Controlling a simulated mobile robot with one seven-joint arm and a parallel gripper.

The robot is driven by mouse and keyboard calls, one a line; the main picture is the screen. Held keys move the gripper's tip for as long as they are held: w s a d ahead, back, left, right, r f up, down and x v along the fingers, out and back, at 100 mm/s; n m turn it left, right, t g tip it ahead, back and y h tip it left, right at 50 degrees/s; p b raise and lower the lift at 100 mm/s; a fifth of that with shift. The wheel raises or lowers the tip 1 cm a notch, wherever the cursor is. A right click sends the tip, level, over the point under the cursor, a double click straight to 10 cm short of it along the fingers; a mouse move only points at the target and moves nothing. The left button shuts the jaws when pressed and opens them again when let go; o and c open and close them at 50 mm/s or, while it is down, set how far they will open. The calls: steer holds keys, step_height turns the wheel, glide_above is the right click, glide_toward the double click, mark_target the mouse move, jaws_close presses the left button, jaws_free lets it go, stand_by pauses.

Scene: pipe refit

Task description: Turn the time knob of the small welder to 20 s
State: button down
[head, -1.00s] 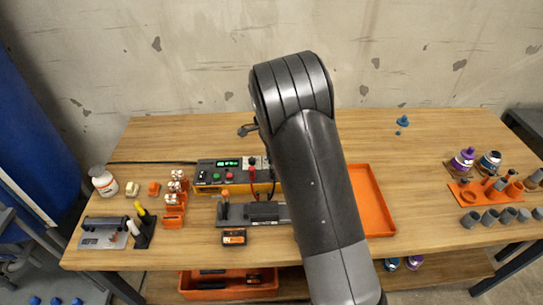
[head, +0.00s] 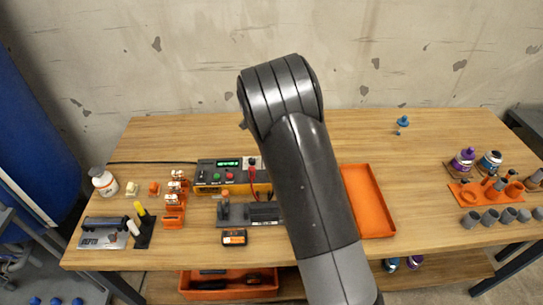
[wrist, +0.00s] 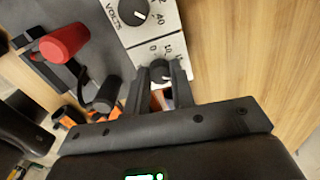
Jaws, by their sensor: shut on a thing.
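The small welder's pale panel (wrist: 165,22) shows in the wrist view, with a dark knob marked VOLTS (wrist: 130,10) at the top. Below it sits a second dark knob, the time knob (wrist: 159,72), with a printed scale around it. My gripper (wrist: 160,88) has one finger on each side of this knob and is shut on it. The pointer's exact setting is too small to read. In the head view a pale panel (head: 255,163) shows beside my arm; my arm hides the gripper and knob there.
A unit with a green display (head: 228,163) and coloured buttons stands left of my arm. A red handle (wrist: 65,42) is close to my gripper. An orange tray (head: 370,205) lies to the right. Grey pipe pieces (head: 490,216) stand far right. The table's back right is mostly clear.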

steer(key=c, duration=1.2)
jaws_free()
steer(key=shift+c, duration=0.2)
step_height(320, 180, up, 11)
steer(key=shift+f, duration=0.15)
